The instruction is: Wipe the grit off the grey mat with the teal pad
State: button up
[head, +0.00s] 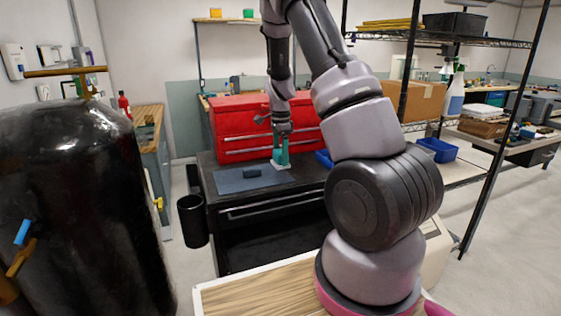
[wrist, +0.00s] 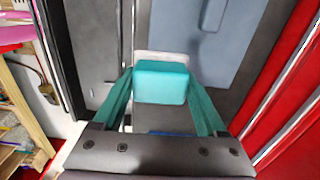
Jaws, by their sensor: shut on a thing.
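The grey-blue mat (head: 233,183) lies flat on the dark cabinet top, and part of it shows at the top of the wrist view (wrist: 235,45). A slate-blue block (head: 251,172) rests on it; it also shows in the wrist view (wrist: 213,14). My gripper (head: 281,157) is beside the mat's right edge, pointing down. In the wrist view its teal fingers (wrist: 160,84) are shut on the teal pad (wrist: 161,78). A small white plate (wrist: 160,56) shows under the pad; I cannot tell whether they touch. Grit is too small to make out.
A red tool chest (head: 240,112) stands right behind the mat. A blue bin (head: 323,159) is to the right of my gripper. A black cup-shaped holder (head: 192,218) hangs at the cabinet's left side. The cabinet top (head: 222,199) is bare in front of the mat.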

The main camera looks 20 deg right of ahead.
jog(key=shift+r, duration=0.1)
jog(key=shift+r, duration=1.45)
jog(key=shift+w, duration=0.1)
